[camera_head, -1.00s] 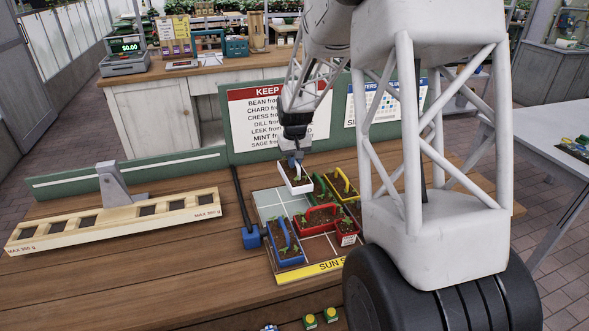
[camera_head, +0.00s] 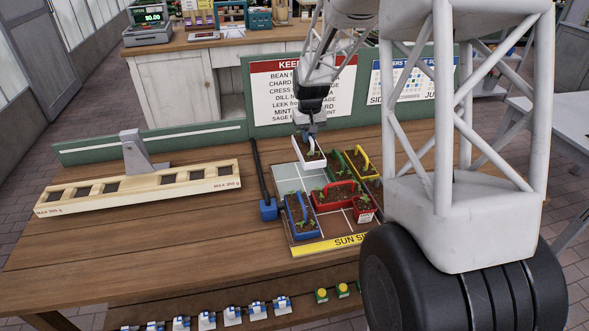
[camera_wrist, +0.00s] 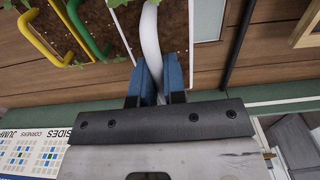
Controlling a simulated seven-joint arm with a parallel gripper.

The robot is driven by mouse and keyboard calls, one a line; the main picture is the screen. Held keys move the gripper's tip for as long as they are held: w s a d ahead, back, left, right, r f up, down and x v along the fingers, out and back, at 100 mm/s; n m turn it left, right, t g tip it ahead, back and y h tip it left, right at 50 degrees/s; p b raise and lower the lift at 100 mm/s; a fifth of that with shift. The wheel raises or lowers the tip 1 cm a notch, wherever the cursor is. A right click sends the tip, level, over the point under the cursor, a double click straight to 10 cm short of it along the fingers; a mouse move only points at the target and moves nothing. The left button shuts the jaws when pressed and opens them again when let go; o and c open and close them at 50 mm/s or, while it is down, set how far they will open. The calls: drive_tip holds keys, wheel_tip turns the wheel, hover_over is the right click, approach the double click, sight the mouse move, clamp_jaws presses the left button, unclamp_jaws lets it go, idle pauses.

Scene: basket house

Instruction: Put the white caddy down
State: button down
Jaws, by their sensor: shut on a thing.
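The white caddy (camera_head: 322,163), a small tray of soil and seedlings with a white arched handle, is at the back of the tiled board (camera_head: 289,183). My gripper (camera_head: 311,138) is above it, shut on its handle. In the wrist view the blue fingers (camera_wrist: 159,78) pinch the white handle (camera_wrist: 150,38) from both sides. The caddy looks level. I cannot tell whether its base touches the board or hangs just above it.
A blue caddy (camera_head: 289,217), red caddy (camera_head: 335,206), small red pot (camera_head: 364,216), green caddy (camera_head: 335,164) and yellow caddy (camera_head: 360,157) crowd the board. Pale tiles at the board's left back are bare. A blue-ended dark bar (camera_head: 268,210) and wooden balance beam (camera_head: 140,190) lie left.

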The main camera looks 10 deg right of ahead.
drive_tip(key=a, duration=0.7)
drive_tip(key=shift+r, duration=0.1)
wheel_tip(320, 180, down, 6)
idle(0.6)
drive_tip(key=shift+f, duration=2)
drive_tip(key=shift+f, duration=0.15)
drive_tip(key=c, duration=1.2)
unclamp_jaws()
